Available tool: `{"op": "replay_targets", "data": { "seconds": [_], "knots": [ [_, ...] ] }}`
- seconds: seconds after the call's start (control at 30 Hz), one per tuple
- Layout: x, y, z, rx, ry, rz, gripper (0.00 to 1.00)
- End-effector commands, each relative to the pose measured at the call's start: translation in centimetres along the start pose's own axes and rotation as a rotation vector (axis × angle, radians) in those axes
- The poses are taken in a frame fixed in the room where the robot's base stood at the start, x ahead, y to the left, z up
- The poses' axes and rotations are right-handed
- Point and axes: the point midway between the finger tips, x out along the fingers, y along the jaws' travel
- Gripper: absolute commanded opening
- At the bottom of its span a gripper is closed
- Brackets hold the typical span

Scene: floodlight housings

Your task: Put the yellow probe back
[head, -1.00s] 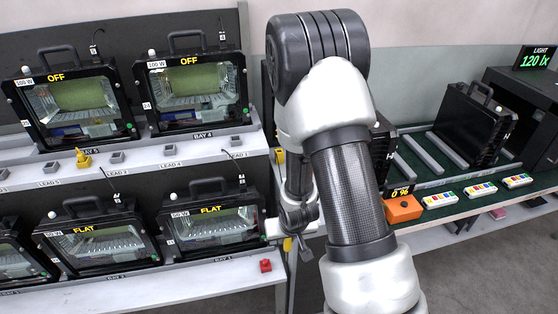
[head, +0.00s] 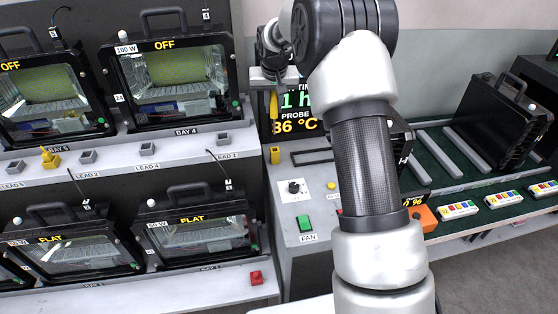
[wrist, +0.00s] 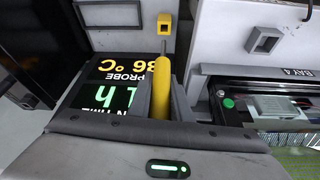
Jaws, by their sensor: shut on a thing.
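The yellow probe (wrist: 162,88) is held between the fingers of my gripper (wrist: 162,100), its thin metal tip pointing to the top of the wrist view. In the head view the probe (head: 273,104) hangs under my gripper (head: 274,84), in front of the left part of a dark readout. A small yellow block (head: 275,155) sits at the left edge of the grey console.
The readout (head: 292,118) stands behind the console, which bears a knob (head: 293,188) and a green FAN switch (head: 304,222). Floodlight housings (head: 175,82) fill shelves at left. My arm hides part of the console's right side.

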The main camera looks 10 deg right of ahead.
Motion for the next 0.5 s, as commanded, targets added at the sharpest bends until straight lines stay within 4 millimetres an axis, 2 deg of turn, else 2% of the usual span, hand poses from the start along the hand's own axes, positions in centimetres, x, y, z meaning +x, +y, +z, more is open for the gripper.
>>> {"op": "replay_targets", "data": {
  "seconds": [0.03, 0.23, 0.5],
  "knots": [
    [1.7, 0.0, 0.7, 0.000, 0.002, -0.001, 0.00],
    [3.3, 0.0, 1.4, 0.000, 0.001, 0.000, 0.00],
    [7.5, 0.0, 3.1, -0.001, 0.000, 0.000, 0.00]
  ]
}}
